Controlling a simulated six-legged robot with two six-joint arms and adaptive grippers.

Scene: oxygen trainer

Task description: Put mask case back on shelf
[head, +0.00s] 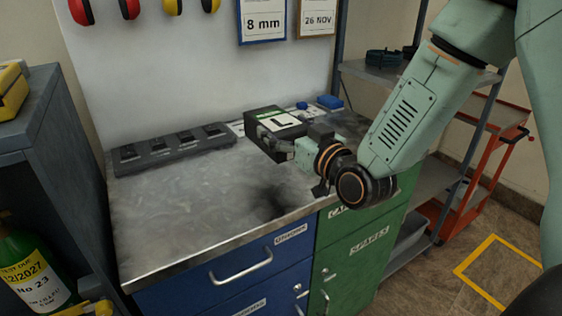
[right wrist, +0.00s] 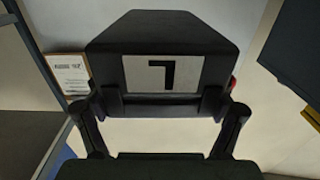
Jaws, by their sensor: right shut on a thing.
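The mask case is a black box with a white label bearing an "L" (head: 279,121). In the head view it is over the back right part of the metal-topped bench (head: 190,200). My right gripper (head: 285,146) is shut on the case's near side. In the right wrist view the case (right wrist: 165,35) fills the upper middle, its label upside down, with the gripper fingers (right wrist: 165,125) on either side of its lower edge. I cannot tell whether the case touches the bench top. A grey shelf unit (head: 440,180) stands right of the bench, partly behind my right arm. My left gripper is not in view.
A dark tray with several slots (head: 170,148) lies along the bench back. Small blue items (head: 330,102) sit behind the case. A red trolley (head: 490,150) stands right of the shelf. A gas cylinder (head: 30,265) is at lower left. The bench's front middle is clear.

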